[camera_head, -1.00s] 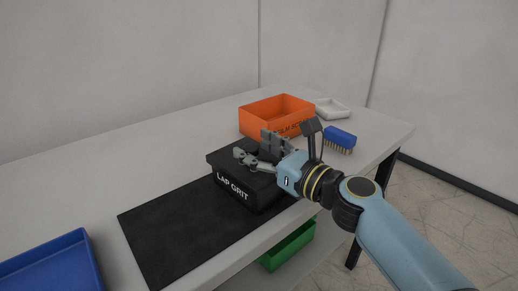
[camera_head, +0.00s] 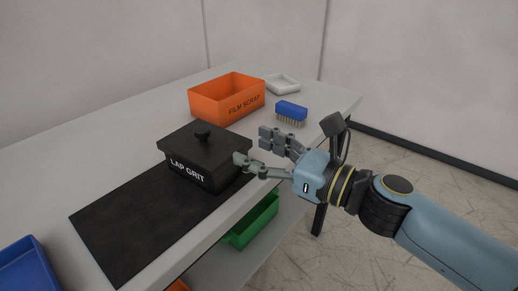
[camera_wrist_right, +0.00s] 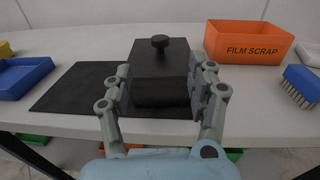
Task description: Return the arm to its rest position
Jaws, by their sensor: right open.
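My right gripper (camera_head: 250,150) is open and empty, to the right of the black LAP GRIT box (camera_head: 190,176) in the head view. The box has a black lid (camera_head: 220,146) with a round knob, and the lid sits on it. In the right wrist view the box (camera_wrist_right: 160,92) stands ahead, between the open fingers (camera_wrist_right: 158,92) in the picture, with its knob (camera_wrist_right: 160,41) on top. Whether a fingertip touches the box is hard to tell. My left gripper is not in view.
An orange FILM SCRAP bin (camera_head: 212,104), a blue brush (camera_head: 291,110) and a white tray (camera_head: 283,84) stand farther back on the table. A black mat (camera_head: 125,225) lies left of the box, with a blue tray (camera_head: 32,268) beyond it. A green bin (camera_head: 250,222) is below the tabletop.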

